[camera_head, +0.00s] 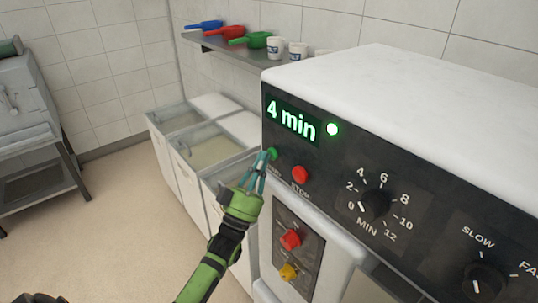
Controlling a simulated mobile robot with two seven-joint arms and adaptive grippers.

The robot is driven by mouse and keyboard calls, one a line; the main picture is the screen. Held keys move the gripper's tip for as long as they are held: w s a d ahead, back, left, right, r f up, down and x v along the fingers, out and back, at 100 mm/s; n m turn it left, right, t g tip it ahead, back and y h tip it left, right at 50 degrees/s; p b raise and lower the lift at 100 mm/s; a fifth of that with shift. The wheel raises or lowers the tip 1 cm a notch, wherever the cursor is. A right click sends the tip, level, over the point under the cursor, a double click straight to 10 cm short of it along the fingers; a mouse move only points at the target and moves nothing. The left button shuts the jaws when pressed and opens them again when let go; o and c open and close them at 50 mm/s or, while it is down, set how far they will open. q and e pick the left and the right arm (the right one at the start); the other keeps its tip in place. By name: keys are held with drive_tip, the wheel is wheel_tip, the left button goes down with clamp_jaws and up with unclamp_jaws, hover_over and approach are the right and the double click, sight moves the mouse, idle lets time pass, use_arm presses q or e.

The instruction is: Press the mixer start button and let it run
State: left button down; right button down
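The mixer (400,95) is a large white machine with a dark control panel on the right. The green start button (273,153) is at the panel's left edge, partly hidden by my fingers. The red stop button (300,174) is just right of it. My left gripper (264,160) has its teal fingertips together and at the green button. I cannot tell whether they touch it or whether it is pressed in. My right gripper is not in view.
The minute dial (374,204) and speed dial (484,282) are on the panel. A lower panel has a red button (290,239) and a yellow knob (288,272). Open bins (181,150) stand behind. A shelf (232,54) holds scoops and mugs. Floor at left is clear.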

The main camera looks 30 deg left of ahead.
use_arm(q)
drive_tip(key=shift+s+a+p, duration=0.3)
drive_tip(key=shift+s, duration=0.45)
drive_tip(key=s, duration=0.1)
drive_tip(key=s+a+p, duration=0.1)
drive_tip(key=s, duration=0.1)
drive_tip(key=s+a, duration=0.1)
drive_tip(key=shift+s+p, duration=0.3)
idle(0.5)
